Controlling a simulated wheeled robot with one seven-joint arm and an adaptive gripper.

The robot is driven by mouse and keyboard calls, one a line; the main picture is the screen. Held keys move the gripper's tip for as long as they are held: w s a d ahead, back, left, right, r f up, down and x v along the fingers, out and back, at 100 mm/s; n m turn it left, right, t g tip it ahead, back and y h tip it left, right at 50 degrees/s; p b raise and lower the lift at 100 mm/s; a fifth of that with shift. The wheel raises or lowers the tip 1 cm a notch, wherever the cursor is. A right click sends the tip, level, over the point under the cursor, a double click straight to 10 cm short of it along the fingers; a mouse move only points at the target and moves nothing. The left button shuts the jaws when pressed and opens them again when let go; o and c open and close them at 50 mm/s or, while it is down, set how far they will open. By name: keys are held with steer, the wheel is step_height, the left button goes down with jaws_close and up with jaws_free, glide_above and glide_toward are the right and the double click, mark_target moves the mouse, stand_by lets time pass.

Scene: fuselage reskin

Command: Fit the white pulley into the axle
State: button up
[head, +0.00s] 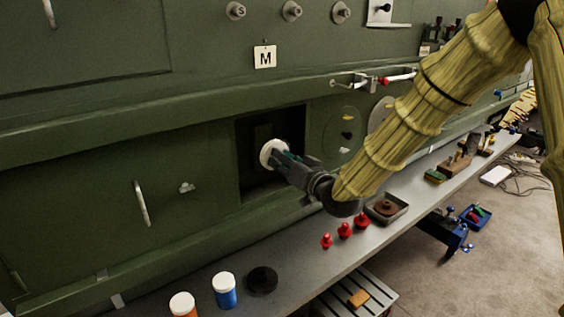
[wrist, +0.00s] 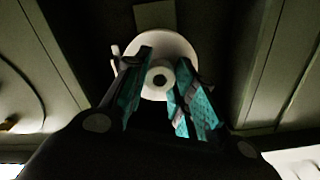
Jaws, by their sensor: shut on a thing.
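The white pulley (head: 273,153) is a round disc at the mouth of a dark square recess (head: 255,185) in the green panel. My gripper (head: 284,160) is shut on it and reaches into the recess from the right. In the wrist view the white pulley (wrist: 160,62) shows face on, with a dark hole in its round hub. The teal-padded fingers (wrist: 158,88) stand on both sides of the hub. The axle is not clearly visible; I cannot tell whether the pulley is on it.
A grey shelf (head: 225,265) runs below the panel. It holds a blue-and-white jar (head: 225,290), an orange-and-white jar (head: 183,304), a black disc (head: 262,280), several red knobs (head: 345,230) and a tray (head: 386,209). A plate marked M (head: 265,57) hangs above the recess.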

steer(key=shift+b+x, duration=0.35)
steer(key=shift+x, duration=1.85)
stand_by(1.0)
steer(key=o, duration=1.1)
steer(key=shift+s, duration=0.1)
steer(key=v, duration=0.4)
steer(key=shift+s+d+b, duration=0.25)
steer(key=shift+s+b, duration=0.05)
steer(key=shift+b, duration=0.05)
steer(key=shift+f, duration=0.1)
